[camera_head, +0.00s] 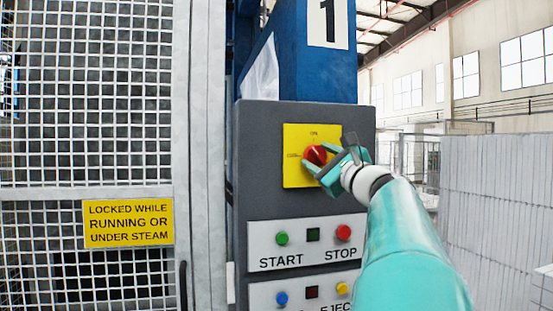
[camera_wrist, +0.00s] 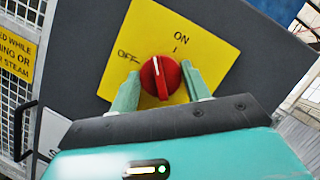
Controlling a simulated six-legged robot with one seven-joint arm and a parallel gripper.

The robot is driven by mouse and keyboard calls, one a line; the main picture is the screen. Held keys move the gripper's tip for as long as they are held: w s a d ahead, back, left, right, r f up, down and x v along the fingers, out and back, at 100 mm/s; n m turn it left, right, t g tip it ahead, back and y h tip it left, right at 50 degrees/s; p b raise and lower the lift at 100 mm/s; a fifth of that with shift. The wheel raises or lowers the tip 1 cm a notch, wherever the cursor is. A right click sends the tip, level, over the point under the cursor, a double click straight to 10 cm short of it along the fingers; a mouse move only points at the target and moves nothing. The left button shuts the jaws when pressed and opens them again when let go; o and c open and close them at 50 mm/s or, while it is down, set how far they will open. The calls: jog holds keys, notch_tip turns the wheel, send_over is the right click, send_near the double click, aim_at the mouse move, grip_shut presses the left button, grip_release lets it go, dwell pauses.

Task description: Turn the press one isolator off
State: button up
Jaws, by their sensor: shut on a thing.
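The press one isolator is a round red knob (camera_head: 315,155) with a white pointer line on a yellow plate (camera_head: 296,177). The plate is marked ON at the top and OFF at the left. In the wrist view the red knob (camera_wrist: 161,78) has its pointer between the OFF and ON marks. My gripper (camera_head: 317,158) is at the knob from the right. In the wrist view my gripper (camera_wrist: 160,72) has one finger on each side of the knob and is shut on it.
Below the plate are a green START button (camera_head: 282,238), a red STOP button (camera_head: 344,232), and a blue button (camera_head: 282,298) and a yellow button (camera_head: 342,289). A mesh guard (camera_head: 85,95) with a yellow warning sign (camera_head: 128,223) stands at left. Pale panels (camera_head: 490,220) stand at right.

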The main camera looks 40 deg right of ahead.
jog(key=n+y, duration=0.1)
jog(key=n, duration=0.2)
jog(key=n+g+y, duration=0.1)
jog(key=n, duration=0.2)
jog(key=shift+r+n, duration=0.1)
jog(key=shift+n, duration=0.3)
jog(key=shift+r+n+g+y, duration=0.1)
jog(key=shift+n+g+y, duration=0.3)
jog(key=shift+n, duration=0.7)
jog(key=shift+n+g+y, duration=0.2)
jog(key=shift+n+g, duration=0.3)
jog(key=shift+n, duration=0.6)
jog(key=o, duration=1)
jog(key=s+a, duration=0.2)
jog(key=s, duration=1.1)
jog(key=shift+s, duration=0.4)
